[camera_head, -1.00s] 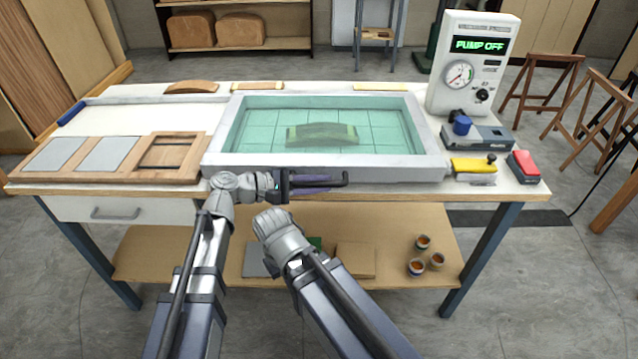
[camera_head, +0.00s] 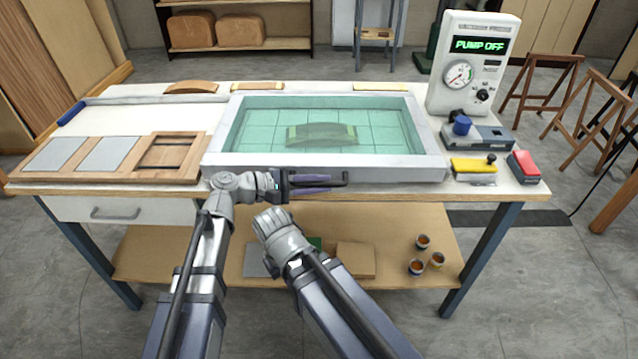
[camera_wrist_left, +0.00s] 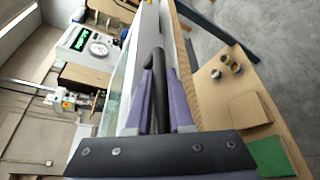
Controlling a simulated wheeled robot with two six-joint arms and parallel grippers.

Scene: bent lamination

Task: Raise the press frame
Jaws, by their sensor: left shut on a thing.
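The press frame (camera_head: 430,172) is a grey rectangular frame with a clear green-tinted sheet (camera_head: 255,125). It lies flat on the table, and a curved form (camera_head: 322,133) with pale yellow ends shows under the sheet. A black bar handle (camera_head: 335,182) runs along the frame's front edge. My left gripper (camera_head: 305,183) is shut on the handle. In the left wrist view the purple fingers (camera_wrist_left: 160,108) are on either side of the black handle (camera_wrist_left: 158,70). My right arm points forward below the table edge; its fingertips cannot be made out.
A wooden tray (camera_head: 128,176) with grey plates lies left of the frame. The pump unit (camera_head: 472,65) reads "PUMP OFF" at the back right. A yellow tool (camera_head: 472,166) and a red-topped block (camera_head: 524,165) lie at the right. A lower shelf (camera_head: 190,255) holds small cups.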

